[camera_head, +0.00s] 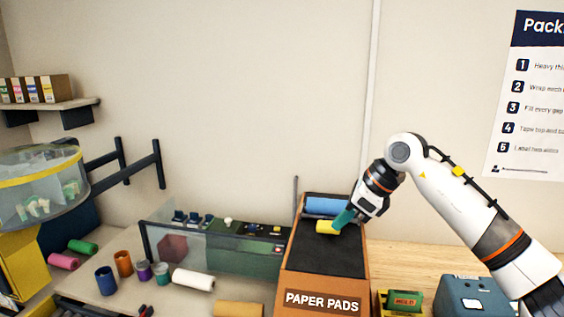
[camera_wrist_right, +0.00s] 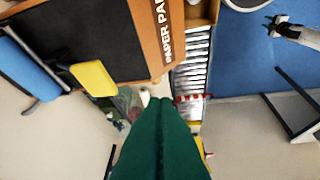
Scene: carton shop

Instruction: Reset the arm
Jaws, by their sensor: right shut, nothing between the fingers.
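My right arm comes in from the right in the head view. Its gripper (camera_head: 342,220) points down and left over the PAPER PADS box (camera_head: 291,280), its teal fingers shut and empty. In the right wrist view the shut green fingers (camera_wrist_right: 160,102) fill the lower middle with nothing between them. In the wrist view the yellow piece (camera_wrist_right: 94,79) is apart from the fingers. My left gripper is not in view.
A blue roll (camera_head: 325,206) lies at the box's far end. A blue-grey device (camera_head: 470,296) stands at the right.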

